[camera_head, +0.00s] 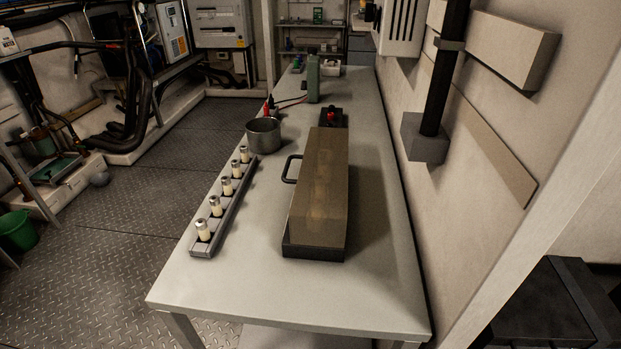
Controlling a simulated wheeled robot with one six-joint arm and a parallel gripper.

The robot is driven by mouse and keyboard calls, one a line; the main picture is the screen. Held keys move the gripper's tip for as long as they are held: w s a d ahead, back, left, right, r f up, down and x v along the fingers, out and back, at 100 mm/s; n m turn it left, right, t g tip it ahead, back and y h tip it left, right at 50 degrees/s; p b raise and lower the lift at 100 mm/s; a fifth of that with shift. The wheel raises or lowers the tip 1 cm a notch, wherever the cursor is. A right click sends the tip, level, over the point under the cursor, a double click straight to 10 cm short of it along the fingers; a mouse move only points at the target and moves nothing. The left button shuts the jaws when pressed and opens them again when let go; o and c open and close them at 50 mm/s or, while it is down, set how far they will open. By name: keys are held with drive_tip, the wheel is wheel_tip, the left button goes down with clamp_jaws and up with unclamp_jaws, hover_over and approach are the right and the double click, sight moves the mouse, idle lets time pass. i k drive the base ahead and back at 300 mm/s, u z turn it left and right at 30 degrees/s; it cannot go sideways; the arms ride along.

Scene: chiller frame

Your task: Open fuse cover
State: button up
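The fuse cover (322,185) is a long, brownish, see-through box on a dark base (313,253) on the table. It sits down over the base and looks closed. A black handle (289,169) sticks out from its left side. Faint pale shapes show through the cover, but I cannot make them out. My gripper is not in view.
A rail (224,211) with several pale fuses stands left of the cover on the table (285,296). A metal pot (263,134) is behind the rail. A black device with a red part (331,117) is behind the cover. The table's front is clear; a wall is at right.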

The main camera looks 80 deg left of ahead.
sight(324, 141)
drive_tip(key=u, duration=2.5)
drive_tip(key=k, duration=0.4)
drive_tip(key=u, duration=0.95)
drive_tip(key=i, duration=1.1)
drive_tip(key=z, duration=0.5)
